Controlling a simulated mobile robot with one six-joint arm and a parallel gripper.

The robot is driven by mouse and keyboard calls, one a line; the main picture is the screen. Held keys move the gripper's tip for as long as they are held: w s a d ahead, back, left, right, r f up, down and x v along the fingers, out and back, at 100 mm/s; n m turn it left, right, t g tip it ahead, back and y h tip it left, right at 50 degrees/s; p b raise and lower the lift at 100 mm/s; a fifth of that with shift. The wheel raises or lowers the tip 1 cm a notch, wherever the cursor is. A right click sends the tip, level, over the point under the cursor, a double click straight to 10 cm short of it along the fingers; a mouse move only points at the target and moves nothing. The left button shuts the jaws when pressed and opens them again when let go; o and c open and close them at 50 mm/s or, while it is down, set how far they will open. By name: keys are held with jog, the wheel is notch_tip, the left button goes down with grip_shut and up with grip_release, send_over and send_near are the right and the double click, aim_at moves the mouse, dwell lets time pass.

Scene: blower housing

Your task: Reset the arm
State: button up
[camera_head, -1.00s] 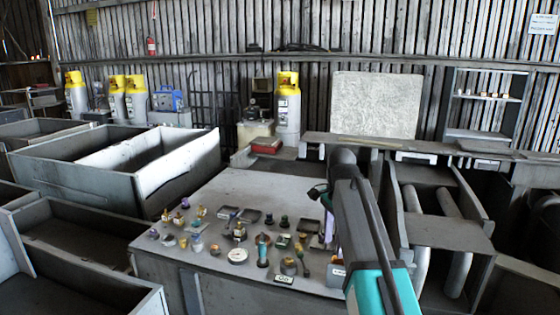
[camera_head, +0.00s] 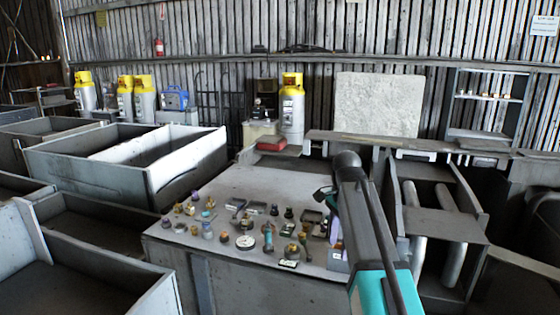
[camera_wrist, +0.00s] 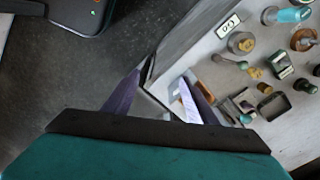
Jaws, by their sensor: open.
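My arm shows at the right of the head view, rising from the lower edge and bent over the right side of the grey bench (camera_head: 230,182). My gripper (camera_wrist: 161,75) is open in the wrist view, its two purple fingers well apart with nothing held between them. The fingers point toward the bench's edge, with the floor on the left and the bench top on the right. A white labelled item lies close to the right finger; contact cannot be told. In the head view the fingers are mostly hidden by my arm.
Several small fittings, a round white dial (camera_head: 245,242) and a small label plate (camera_head: 289,263) lie on the bench's front. Grey open bins (camera_head: 75,180) stand left. A frame with pipes (camera_head: 455,262) stands right. A yellow-topped cylinder (camera_head: 291,112) stands behind.

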jog(key=s+f+g, duration=0.2)
jog(key=s+f, duration=0.3)
jog(key=f, duration=0.7)
jog(key=s+f+g, duration=0.1)
jog(key=s+f, duration=0.3)
jog(key=f, duration=0.7)
jog(key=s+f+g, duration=0.2)
jog(key=s+f, duration=0.3)
jog(key=f, duration=0.7)
jog(key=s+f+n, duration=1.4)
jog(key=s+f, duration=0.9)
jog(key=s, duration=0.4)
jog(key=shift+s+a+n+g, duration=0.15)
jog(key=shift+s+n+g, duration=0.05)
jog(key=shift+n+g, duration=0.1)
